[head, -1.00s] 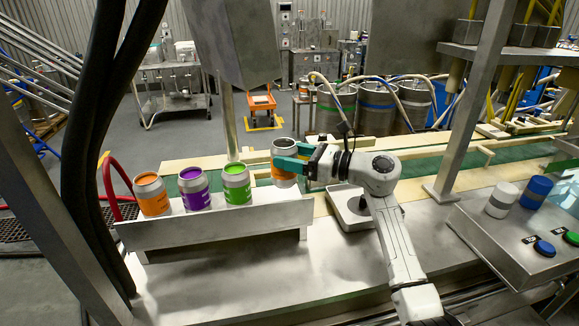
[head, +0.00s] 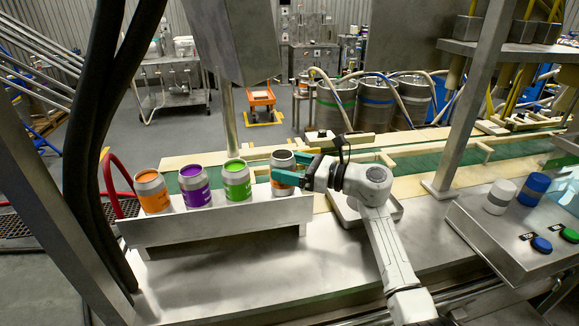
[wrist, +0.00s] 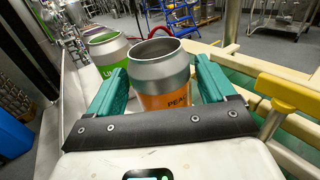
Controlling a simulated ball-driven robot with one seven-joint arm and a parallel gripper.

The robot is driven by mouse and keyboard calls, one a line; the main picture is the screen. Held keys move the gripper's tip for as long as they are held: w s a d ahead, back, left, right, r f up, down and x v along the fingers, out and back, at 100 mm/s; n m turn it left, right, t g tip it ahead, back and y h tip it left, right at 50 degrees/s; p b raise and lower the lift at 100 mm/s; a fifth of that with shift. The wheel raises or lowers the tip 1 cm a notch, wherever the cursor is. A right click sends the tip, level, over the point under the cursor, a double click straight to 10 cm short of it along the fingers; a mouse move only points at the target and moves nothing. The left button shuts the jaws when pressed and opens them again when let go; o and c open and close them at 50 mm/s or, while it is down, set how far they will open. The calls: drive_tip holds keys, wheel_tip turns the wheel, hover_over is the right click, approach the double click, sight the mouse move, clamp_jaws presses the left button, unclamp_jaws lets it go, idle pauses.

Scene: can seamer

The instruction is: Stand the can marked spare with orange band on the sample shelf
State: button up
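A grey can with an orange band (head: 283,181) stands upright at the right end of the raised metal sample shelf (head: 215,222). In the wrist view this can (wrist: 160,75) has an open, dark top, and its band shows letters reading "PEAC"; no word "spare" is legible. My gripper (head: 285,167) is around the can, with one teal finger on each side. The fingers (wrist: 160,66) look spread, with a thin gap beside the can at the right. The can's base is partly hidden by the front of the shelf and a finger.
On the shelf to the left stand a green can (head: 236,181), a purple can (head: 195,187) and another orange can (head: 152,193). A button panel (head: 510,245) is at right. The bench front is clear.

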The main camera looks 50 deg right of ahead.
drive_tip(key=shift+o, duration=0.6)
drive_tip(key=shift+r, duration=0.1)
drive_tip(key=shift+r, duration=0.15)
drive_tip(key=b+v, duration=0.2)
drive_tip(key=v, duration=1)
